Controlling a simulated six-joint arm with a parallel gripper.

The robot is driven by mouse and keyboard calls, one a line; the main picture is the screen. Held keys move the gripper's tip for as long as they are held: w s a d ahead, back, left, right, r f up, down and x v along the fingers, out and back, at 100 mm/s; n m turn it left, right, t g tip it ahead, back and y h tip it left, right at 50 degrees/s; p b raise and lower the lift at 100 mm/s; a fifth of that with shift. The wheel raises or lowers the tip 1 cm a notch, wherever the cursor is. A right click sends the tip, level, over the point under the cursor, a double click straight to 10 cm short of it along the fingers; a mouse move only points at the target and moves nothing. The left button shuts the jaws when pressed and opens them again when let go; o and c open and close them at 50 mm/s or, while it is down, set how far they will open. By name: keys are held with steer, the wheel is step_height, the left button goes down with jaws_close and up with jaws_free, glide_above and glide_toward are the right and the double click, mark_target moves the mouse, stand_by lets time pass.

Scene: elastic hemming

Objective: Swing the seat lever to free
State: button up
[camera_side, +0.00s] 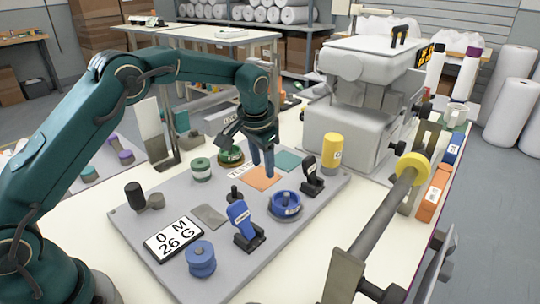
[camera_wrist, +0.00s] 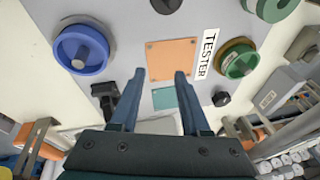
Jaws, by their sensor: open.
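Two upright levers stand on the grey board, each with a small label too small to read, so I cannot tell which is the seat lever. A blue lever (camera_side: 240,218) on a black base is near the front middle. A black lever (camera_side: 312,175) stands farther right, beyond the blue pulley. My gripper (camera_side: 262,172) points down over the orange pad, apart from both levers. In the wrist view my gripper (camera_wrist: 157,76) is open and empty, its fingers spread below the orange pad (camera_wrist: 172,60). A black fixture (camera_wrist: 105,90) shows left of the fingers.
The grey board (camera_side: 145,215) also carries a blue pulley (camera_side: 286,204), blue knob (camera_side: 201,258), green knob (camera_side: 201,169) and display plate (camera_side: 173,239). A yellow cylinder (camera_side: 331,150) and grey machine (camera_side: 345,125) stand behind. A roller bar (camera_side: 385,220) crosses the right side.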

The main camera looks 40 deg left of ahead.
mark_target(305, 159)
steer(key=w+d+r+h, duration=0.1)
steer(key=d, duration=0.1)
steer(key=w+d+r+n+t+h, duration=0.1)
steer(key=d+r+h, duration=0.1)
steer(key=w+d+r+n+h, duration=0.1)
steer(key=w+d+r, duration=0.1)
steer(key=shift+h, duration=0.4)
steer(key=shift+x, duration=2.5)
steer(key=shift+c, duration=0.3)
jaws_close()
